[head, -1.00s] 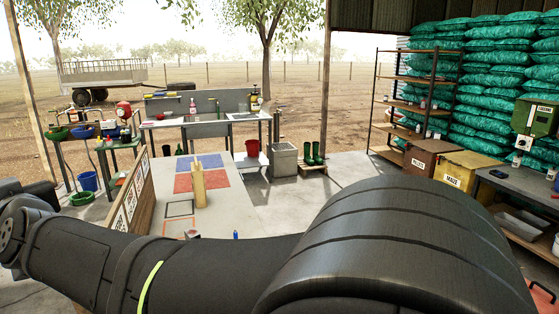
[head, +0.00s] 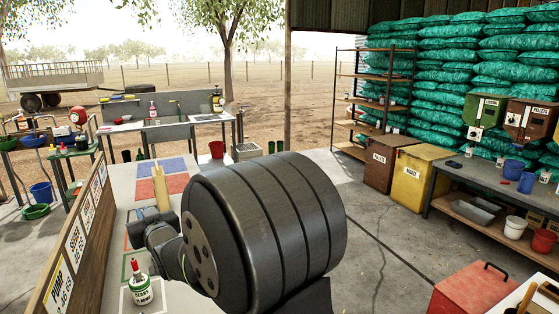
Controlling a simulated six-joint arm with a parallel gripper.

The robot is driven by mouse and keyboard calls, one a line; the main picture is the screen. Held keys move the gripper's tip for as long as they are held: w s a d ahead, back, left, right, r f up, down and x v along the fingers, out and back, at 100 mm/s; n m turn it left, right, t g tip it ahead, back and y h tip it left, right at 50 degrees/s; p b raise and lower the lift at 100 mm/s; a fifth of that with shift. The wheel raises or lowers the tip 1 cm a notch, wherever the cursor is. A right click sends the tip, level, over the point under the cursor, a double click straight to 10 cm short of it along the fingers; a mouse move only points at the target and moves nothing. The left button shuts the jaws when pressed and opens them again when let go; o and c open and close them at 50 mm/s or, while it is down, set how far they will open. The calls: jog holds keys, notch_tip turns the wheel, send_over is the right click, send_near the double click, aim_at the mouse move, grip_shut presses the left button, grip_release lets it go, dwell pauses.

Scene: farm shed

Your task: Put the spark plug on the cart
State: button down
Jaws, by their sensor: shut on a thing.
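I cannot make out the spark plug in the head view. What the gripper holds is hidden.
A long bench (head: 118,240) with coloured squares and a signed board (head: 78,235) runs along the left. A labelled tin (head: 140,291) stands on its near part. A red box (head: 472,292) with a black handle is at the lower right. Open floor (head: 370,235) lies between.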

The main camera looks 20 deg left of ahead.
jog(key=w+d+f+m+t+h, duration=0.2)
jog(key=w+d+f, duration=0.4)
jog(key=w+d, duration=0.25)
jog(key=w+d+f+m+t+h, duration=0.2)
jog(key=w+d+f, duration=0.4)
jog(key=w+d, duration=0.25)
jog(key=w+d+f+m+t+h, duration=0.1)
jog(key=w+d+f+t+h, duration=0.2)
jog(key=d, duration=0.6)
jog(key=w+d+f+m+h, duration=0.1)
jog(key=w+d+f+m, duration=0.15)
jog(key=d+f, duration=0.45)
jog(key=s+d+f+m+t+h, duration=0.15)
jog(key=d+f+h, duration=0.25)
jog(key=d, duration=1)
jog(key=d+f+m+t+h, duration=0.1)
jog(key=d+f+m+h, duration=0.3)
jog(key=d, duration=1)
jog(key=s+a+f, duration=0.5)
jog(key=f, duration=0.2)
jog(key=shift+s+a+f+n, duration=0.2)
jog(key=shift+s+a+n, duration=0.15)
jog(key=shift+s+n, duration=0.05)
